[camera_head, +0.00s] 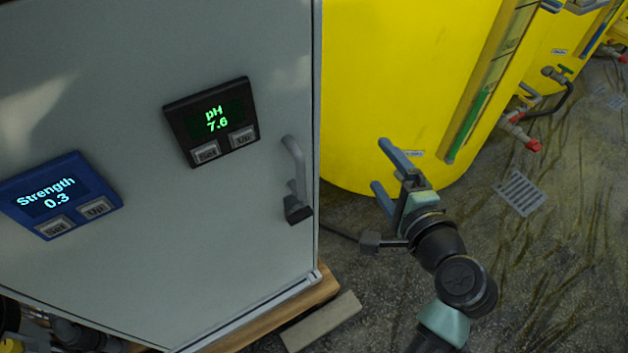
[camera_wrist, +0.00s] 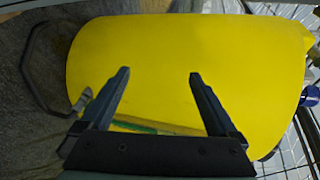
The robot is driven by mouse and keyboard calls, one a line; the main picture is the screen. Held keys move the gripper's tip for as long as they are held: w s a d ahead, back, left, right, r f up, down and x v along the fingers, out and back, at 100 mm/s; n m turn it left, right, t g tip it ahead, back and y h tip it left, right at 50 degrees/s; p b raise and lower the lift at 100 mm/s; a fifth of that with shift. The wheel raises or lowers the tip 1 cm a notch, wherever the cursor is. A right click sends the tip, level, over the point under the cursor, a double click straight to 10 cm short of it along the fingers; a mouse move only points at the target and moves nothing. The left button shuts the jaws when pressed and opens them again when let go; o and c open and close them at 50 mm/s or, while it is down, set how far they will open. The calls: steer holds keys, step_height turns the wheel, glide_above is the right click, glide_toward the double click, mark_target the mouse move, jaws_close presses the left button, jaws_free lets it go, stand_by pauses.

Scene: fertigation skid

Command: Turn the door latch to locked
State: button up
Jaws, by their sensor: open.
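The door latch (camera_head: 296,175) is a grey lever on the right side of the pale grey cabinet door (camera_head: 130,70). It stands nearly upright, with a dark block at its lower end. My gripper (camera_head: 380,164) is open and empty, to the right of the latch and apart from it, with the yellow tank behind it in the head view. In the wrist view both fingers of the gripper (camera_wrist: 159,74) are spread with nothing between them. The latch cannot be made out in the wrist view.
A pH display (camera_head: 213,121) and a blue Strength display (camera_head: 62,194) sit on the door left of the latch. A large yellow tank (camera_head: 390,70) stands behind my gripper. A floor drain (camera_head: 522,193) lies to the right. A flat slab (camera_head: 320,321) lies below the cabinet.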

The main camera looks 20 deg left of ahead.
steer(key=s+a+f+m+g+y+p, duration=0.1)
steer(key=s+f+m+g+y+p, duration=0.15)
steer(key=s+f+m, duration=0.55)
steer(key=m+t+y, duration=0.1)
steer(key=m+y, duration=0.2)
steer(key=m, duration=0.2)
glide_toward(303, 219)
steer(key=b+x, duration=0.2)
steer(key=x, duration=0.7)
steer(key=shift+a+r+b, duration=0.1)
steer(key=shift+a+b, duration=0.05)
steer(key=shift+b, duration=0.25)
steer(key=shift+c, duration=0.3)
steer(key=c, duration=1.3)
